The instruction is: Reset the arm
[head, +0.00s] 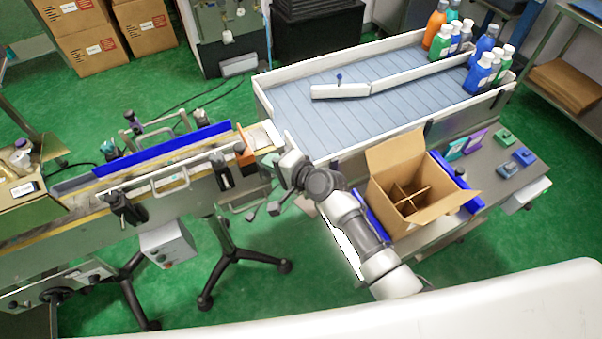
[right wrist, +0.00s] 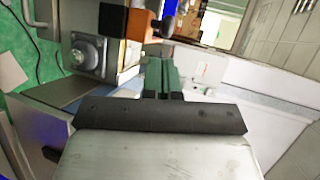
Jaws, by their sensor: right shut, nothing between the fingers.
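My right arm reaches up from the lower right in the head view, bent at the wrist. Its gripper (head: 266,163) is at the right end of the narrow conveyor (head: 75,217), beside an orange part (head: 243,148). In the right wrist view the dark green fingers (right wrist: 161,78) are together with nothing between them. The orange part (right wrist: 167,26) shows just beyond them. I cannot tell whether the fingers touch anything. My left gripper is not in view.
A wide conveyor (head: 310,130) with a white guide rail (head: 425,75) carries several bottles at its far right. An open divided carton (head: 433,215) stands right of my arm, on a grey table (head: 500,195) with small coloured blocks.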

